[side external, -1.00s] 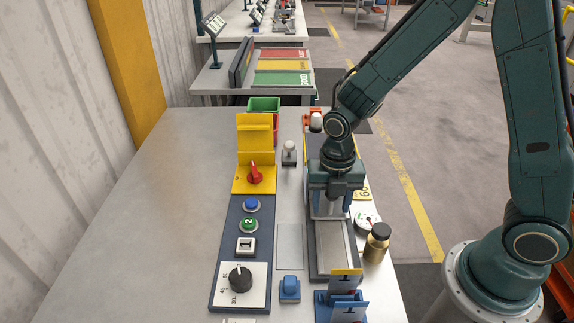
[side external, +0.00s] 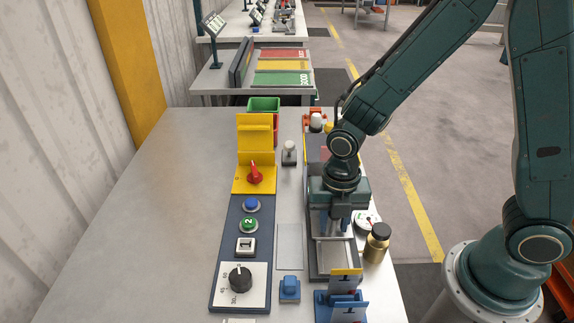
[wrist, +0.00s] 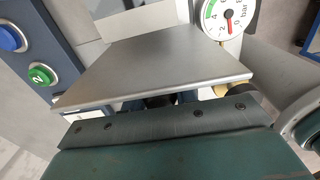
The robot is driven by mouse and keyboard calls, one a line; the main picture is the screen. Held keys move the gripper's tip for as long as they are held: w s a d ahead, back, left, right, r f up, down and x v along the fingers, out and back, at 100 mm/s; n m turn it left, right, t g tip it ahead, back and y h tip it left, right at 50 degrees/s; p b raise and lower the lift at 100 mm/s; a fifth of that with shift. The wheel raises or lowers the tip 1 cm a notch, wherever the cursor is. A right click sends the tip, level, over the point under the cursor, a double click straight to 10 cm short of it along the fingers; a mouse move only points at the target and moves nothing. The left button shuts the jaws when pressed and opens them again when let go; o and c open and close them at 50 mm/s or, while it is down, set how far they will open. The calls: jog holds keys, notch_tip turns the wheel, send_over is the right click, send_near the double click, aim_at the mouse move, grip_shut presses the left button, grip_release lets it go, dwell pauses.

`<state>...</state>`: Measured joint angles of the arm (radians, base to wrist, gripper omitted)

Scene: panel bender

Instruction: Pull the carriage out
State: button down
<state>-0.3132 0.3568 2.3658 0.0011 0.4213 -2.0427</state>
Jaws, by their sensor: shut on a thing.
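The carriage sits in a long dark track (side external: 313,262) on the right side of the bench. In the side view my gripper (side external: 334,232) is over the track and hides most of the carriage. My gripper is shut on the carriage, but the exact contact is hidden. In the wrist view a flat grey plate (wrist: 165,65), apparently the carriage's, lies just ahead of my gripper and covers the fingertips. The near end of the track shows a bare grey bed.
A yellow-and-blue bracket (side external: 346,292) stands at the track's near end. A brass canister (side external: 377,243) and pressure gauge (wrist: 228,17) are close on the right. A blue-buttoned block (side external: 289,288) and control panel (side external: 229,222) lie left. The bench's left is clear.

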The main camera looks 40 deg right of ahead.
jog(key=shift+s+a, duration=2.45)
jog(key=shift+a, duration=0.1)
jog(key=c, duration=1.1)
grip_release()
jog(key=shift+r, duration=0.2)
jog(key=shift+r, duration=6.75)
jog(key=shift+d, duration=0.1)
